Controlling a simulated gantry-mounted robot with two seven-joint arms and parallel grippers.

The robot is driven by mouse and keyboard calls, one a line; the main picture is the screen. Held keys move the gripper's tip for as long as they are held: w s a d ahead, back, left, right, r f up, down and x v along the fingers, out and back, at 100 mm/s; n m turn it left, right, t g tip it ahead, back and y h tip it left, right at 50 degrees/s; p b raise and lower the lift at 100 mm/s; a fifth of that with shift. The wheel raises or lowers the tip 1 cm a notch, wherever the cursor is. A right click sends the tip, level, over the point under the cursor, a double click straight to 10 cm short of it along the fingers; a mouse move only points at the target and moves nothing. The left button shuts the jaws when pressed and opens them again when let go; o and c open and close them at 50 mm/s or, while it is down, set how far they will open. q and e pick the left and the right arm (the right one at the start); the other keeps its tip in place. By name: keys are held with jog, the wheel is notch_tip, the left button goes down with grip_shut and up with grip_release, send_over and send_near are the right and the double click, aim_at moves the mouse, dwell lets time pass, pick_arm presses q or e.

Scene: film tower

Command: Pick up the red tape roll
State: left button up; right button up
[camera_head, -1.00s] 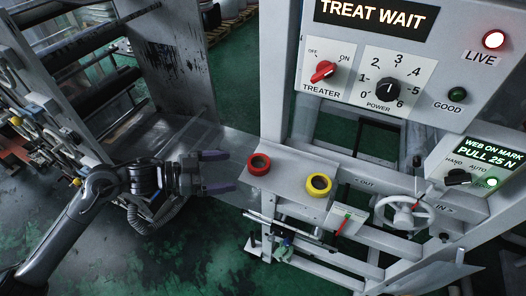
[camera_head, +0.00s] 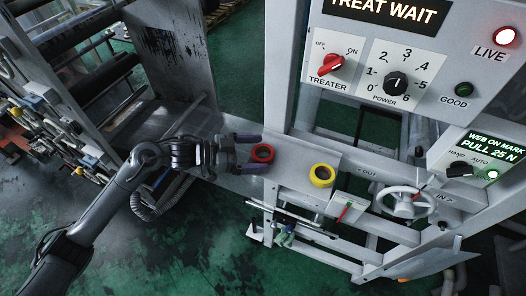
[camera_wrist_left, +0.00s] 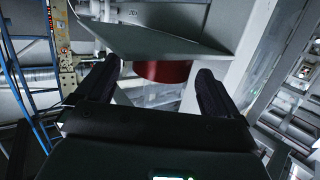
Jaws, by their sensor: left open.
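The red tape roll (camera_head: 263,153) lies flat on the grey shelf (camera_head: 292,163), near its left end, with its hole facing up. My left gripper (camera_head: 251,153) is open, its two fingers reaching right, one on the far side and one on the near side of the roll's left part. In the left wrist view the red roll (camera_wrist_left: 163,71) shows ahead between the two open fingertips (camera_wrist_left: 160,78), its upper part hidden by a grey plate. I cannot tell whether the fingers touch it. My right gripper is not in view.
A yellow tape roll (camera_head: 321,175) lies on the same shelf to the right. Beyond it are a small box with a red lever (camera_head: 346,209) and a white handwheel (camera_head: 406,202). The control panel (camera_head: 385,75) stands above and behind the shelf.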

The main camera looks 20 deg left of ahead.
pick_arm(q)
jog(key=shift+x, duration=1.2)
jog(key=c, duration=1)
jog(key=shift+c, duration=0.2)
